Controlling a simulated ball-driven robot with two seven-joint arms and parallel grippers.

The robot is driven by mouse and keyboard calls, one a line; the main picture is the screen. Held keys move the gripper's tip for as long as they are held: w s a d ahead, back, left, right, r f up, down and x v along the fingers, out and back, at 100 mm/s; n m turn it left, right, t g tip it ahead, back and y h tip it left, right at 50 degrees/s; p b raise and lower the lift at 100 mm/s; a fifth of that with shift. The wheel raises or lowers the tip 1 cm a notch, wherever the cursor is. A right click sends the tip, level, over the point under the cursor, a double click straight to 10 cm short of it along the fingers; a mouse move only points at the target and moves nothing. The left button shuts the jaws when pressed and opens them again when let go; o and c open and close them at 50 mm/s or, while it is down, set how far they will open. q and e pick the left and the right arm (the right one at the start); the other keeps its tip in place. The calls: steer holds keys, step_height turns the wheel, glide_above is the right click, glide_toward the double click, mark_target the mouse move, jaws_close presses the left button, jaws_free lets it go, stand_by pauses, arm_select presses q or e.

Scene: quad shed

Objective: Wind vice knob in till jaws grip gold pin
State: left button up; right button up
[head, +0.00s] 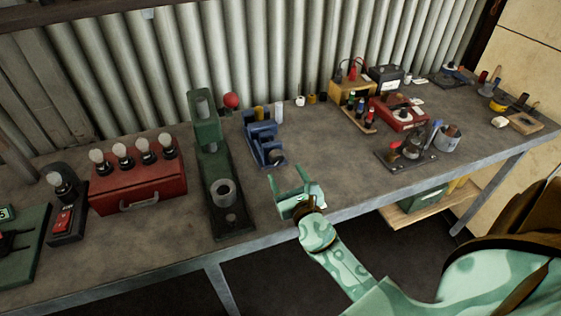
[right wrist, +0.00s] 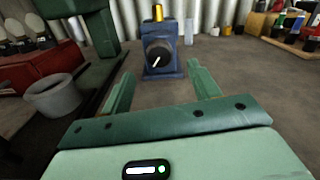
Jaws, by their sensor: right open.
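The blue vice (head: 262,135) stands on the grey bench, and it is straight ahead in the right wrist view (right wrist: 165,71). Its round black knob (right wrist: 158,55) with a white pointer line faces me. The gold pin (right wrist: 158,13) stands upright at the top of the vice; it also shows in the head view (head: 259,113). I cannot tell whether the jaws touch the pin. My right gripper (head: 288,178) is open and empty at the bench's front edge, its fingers pointing at the vice. The knob lies ahead of and between the fingers (right wrist: 158,80), apart from them. My left gripper is out of view.
A tall green press (head: 209,165) with a grey cup (head: 223,193) stands left of the vice. A red box with several bulbs (head: 140,187) is further left. Several tools and boxes fill the right side. Bench around my gripper is clear.

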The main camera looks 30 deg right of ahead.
mark_target(278, 161)
steer(key=x, duration=0.4)
steer(key=shift+w, duration=0.25)
steer(key=shift+w+d, duration=0.15)
steer(key=shift+w, duration=0.35)
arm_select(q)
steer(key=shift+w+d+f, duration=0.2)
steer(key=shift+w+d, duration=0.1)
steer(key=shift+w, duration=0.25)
arm_select(e)
steer(key=c, duration=1)
steer(key=shift+o, duration=0.2)
steer(key=m+b, duration=0.1)
steer(key=m, duration=0.1)
steer(key=shift+m, duration=0.9)
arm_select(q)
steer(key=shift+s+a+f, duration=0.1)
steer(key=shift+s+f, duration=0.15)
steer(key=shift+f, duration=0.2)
